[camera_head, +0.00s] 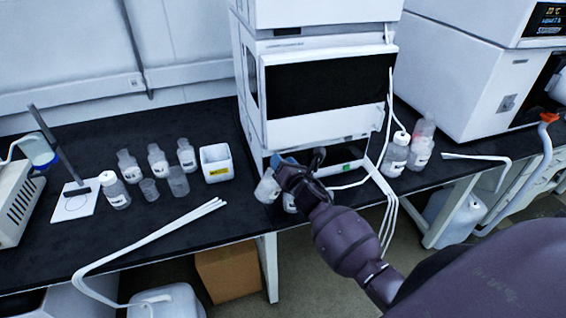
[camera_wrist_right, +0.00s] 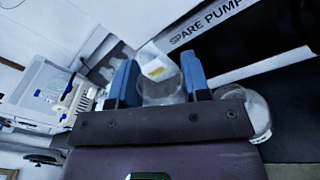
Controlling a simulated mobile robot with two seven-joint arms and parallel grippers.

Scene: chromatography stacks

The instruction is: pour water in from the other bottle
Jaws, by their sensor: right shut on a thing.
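My right gripper (camera_head: 283,166) is in front of the white instrument stack, near the bench's front edge. It is shut on a clear bottle (camera_head: 266,189), which looks tilted in the head view. In the right wrist view this bottle (camera_wrist_right: 163,92) sits between the blue fingers of the right gripper (camera_wrist_right: 160,80). A second clear bottle (camera_head: 289,203) is close beside it, partly hidden by my gripper. It also shows in the right wrist view (camera_wrist_right: 257,112), right of the fingers. The bottle mouths and any water are not clear. My left gripper is not in view.
Several clear bottles (camera_head: 158,160) and beakers (camera_head: 178,181) stand on the left bench. White tubes (camera_head: 150,242) lie along the front. Capped bottles (camera_head: 396,156) stand right of the stack (camera_head: 325,130).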

